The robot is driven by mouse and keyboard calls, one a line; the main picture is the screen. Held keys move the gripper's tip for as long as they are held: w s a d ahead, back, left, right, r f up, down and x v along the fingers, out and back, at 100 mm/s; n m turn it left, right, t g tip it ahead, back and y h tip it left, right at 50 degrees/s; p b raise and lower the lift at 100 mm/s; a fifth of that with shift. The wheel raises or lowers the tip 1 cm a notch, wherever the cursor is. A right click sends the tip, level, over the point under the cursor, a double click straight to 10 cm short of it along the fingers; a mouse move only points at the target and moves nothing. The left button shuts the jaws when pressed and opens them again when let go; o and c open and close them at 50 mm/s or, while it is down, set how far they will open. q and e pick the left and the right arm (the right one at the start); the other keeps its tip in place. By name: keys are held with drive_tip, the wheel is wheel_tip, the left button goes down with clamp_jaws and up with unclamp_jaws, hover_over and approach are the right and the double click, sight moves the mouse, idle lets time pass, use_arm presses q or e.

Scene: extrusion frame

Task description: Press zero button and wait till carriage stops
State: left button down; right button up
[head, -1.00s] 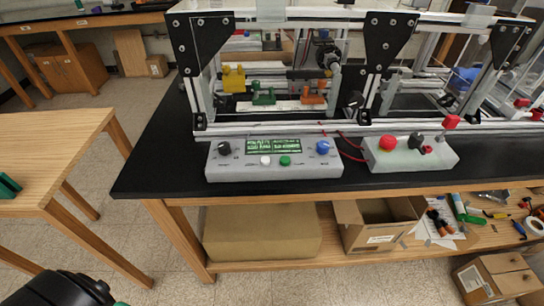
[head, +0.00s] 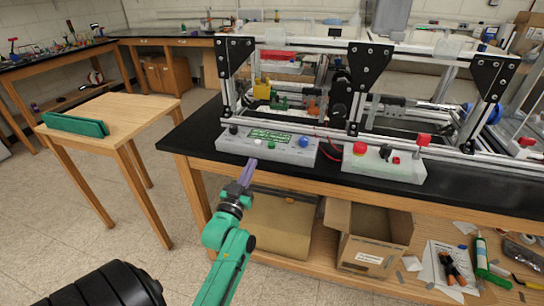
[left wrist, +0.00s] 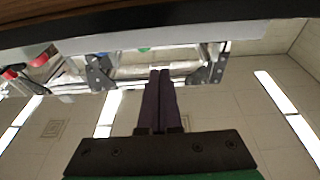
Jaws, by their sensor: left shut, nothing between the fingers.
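I cannot read which button is zero. My left gripper (head: 251,163) is shut and empty, its purple fingers pointing up toward the box's front, below the white button in the picture. In the left wrist view the shut fingers (left wrist: 160,72) point at the frame. The carriage cannot be made out surely.
The extrusion frame (head: 369,75) stands behind the box. A second box (head: 385,168) with red buttons sits to its right. The black bench top (head: 190,135) edge lies close to my left gripper. A wooden table (head: 125,110) with a green object stands at left.

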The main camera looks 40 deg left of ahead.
use_arm(q)
wheel_tip(320, 180, up, 3)
wheel_tip(320, 180, up, 4)
drive_tip(key=p, duration=0.2)
hover_over(256, 149)
drive_tip(key=shift+w+f+t+y, duration=0.1)
drive_tip(key=shift+f+t+y, duration=0.05)
drive_tip(key=shift+t+y, duration=0.15)
wheel_tip(256, 149, down, 3)
drive_tip(key=shift+f, duration=0.75)
use_arm(e)
drive_tip(key=shift+w+a+r, duration=0.1)
drive_tip(key=shift+a+r, duration=0.05)
drive_tip(key=shift+r, duration=0.45)
drive_tip(key=shift+a+r, duration=0.1)
drive_tip(key=shift+r, duration=0.45)
